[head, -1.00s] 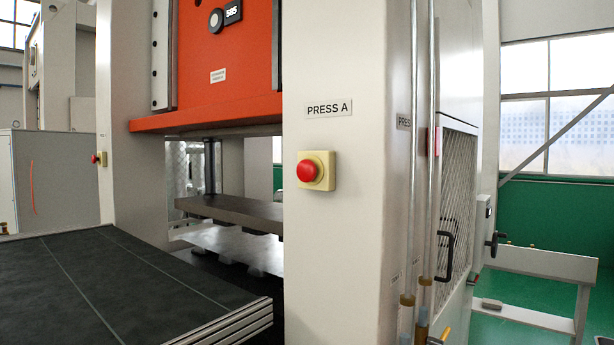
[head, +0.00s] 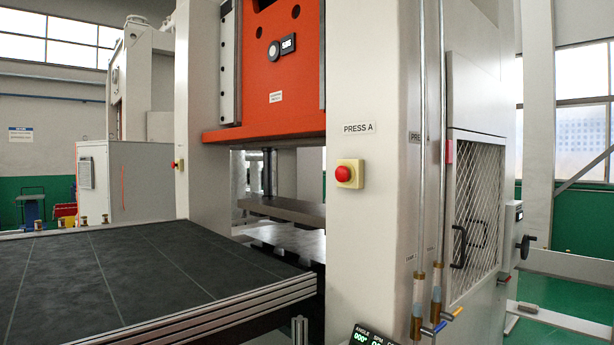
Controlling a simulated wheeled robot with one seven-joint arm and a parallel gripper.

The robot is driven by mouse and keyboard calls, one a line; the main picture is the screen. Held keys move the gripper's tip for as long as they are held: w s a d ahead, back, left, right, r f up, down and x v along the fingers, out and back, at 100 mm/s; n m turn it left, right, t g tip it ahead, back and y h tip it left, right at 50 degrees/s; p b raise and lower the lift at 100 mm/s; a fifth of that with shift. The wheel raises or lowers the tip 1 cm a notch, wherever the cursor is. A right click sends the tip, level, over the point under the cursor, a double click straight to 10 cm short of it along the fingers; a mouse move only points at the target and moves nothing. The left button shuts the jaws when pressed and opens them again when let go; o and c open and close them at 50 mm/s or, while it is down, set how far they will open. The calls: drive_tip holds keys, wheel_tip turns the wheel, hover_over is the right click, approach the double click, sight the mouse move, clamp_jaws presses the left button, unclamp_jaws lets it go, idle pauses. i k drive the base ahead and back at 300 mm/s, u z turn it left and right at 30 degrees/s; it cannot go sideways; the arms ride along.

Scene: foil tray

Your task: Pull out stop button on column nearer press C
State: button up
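Two columns of the press labelled PRESS A show in the head view. The near column (head: 365,220) carries a red stop button (head: 344,174) on a pale yellow box, below the PRESS A label. The far column (head: 203,120) carries another red stop button (head: 175,164), small and seen from the side. I cannot tell whether either button is pushed in or out. No label for press C is readable, so I cannot tell which column is nearer it. My gripper is not in view.
A dark-topped table (head: 140,270) with a metal edge juts out at the lower left, in front of the press opening. A grey cabinet (head: 130,185) stands behind it. Pipes with coloured valve handles (head: 440,322) and a mesh door (head: 476,220) are on the right.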

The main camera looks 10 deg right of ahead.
sight(342, 173)
drive_tip(key=u, duration=0.65)
drive_tip(key=i, duration=1)
drive_tip(key=z, duration=0.3)
